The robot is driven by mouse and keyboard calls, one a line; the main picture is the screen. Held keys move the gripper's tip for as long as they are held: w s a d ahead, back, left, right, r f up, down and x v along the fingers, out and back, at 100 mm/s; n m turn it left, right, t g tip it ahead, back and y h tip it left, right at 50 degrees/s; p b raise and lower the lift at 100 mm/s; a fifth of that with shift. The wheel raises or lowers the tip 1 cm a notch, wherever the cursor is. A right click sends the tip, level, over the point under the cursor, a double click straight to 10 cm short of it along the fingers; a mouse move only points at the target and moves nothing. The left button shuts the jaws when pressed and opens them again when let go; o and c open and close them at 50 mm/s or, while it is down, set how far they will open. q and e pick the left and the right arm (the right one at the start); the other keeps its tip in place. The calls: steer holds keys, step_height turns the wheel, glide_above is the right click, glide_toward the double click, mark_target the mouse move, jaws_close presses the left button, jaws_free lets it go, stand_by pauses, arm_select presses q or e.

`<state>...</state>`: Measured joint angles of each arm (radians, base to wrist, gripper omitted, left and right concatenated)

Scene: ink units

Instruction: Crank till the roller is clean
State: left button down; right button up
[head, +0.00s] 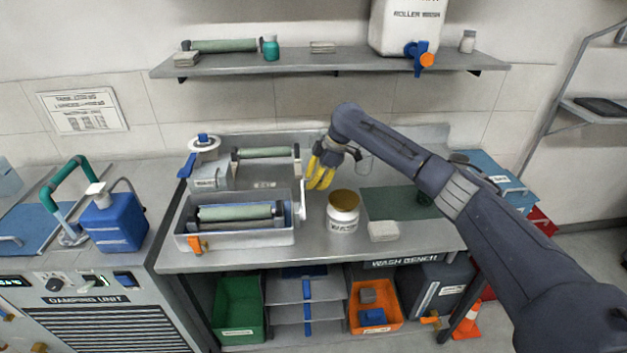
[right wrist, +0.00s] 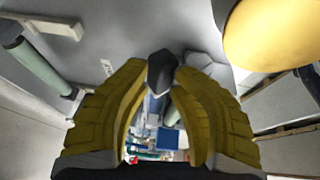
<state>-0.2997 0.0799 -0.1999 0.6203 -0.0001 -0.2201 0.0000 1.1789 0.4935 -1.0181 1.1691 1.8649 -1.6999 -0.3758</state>
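A wash tray (head: 237,239) stands at the front left of the bench, with a green roller (head: 235,213) lying across it. The roller looks pale green on top and dark along its lower side; its underside is hidden. A crank (head: 303,205) is at the tray's right end. My right gripper (head: 319,184) reaches down beside the crank with its yellow fingers. In the right wrist view, its fingertips close around a dark knob (right wrist: 161,72), which looks like the crank's handle. My left gripper is not in view.
A waste tin (head: 343,217) stands close to the right of my gripper, with a pale block (head: 383,231) and a green mat (head: 400,203) beyond. A second roller stand (head: 210,177) is behind the tray. A shelf (head: 330,64) with a large white container (head: 404,25) hangs above.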

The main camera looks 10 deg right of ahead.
steer(key=o, duration=0.4)
steer(key=shift+d+f, duration=0.15)
steer(key=shift+f, duration=0.3)
steer(key=shift+o, duration=0.6)
steer(key=shift+r, duration=0.2)
steer(key=shift+r, duration=0.1)
steer(key=v, duration=1.1)
steer(key=shift+r, duration=0.4)
steer(key=shift+s+d, duration=0.1)
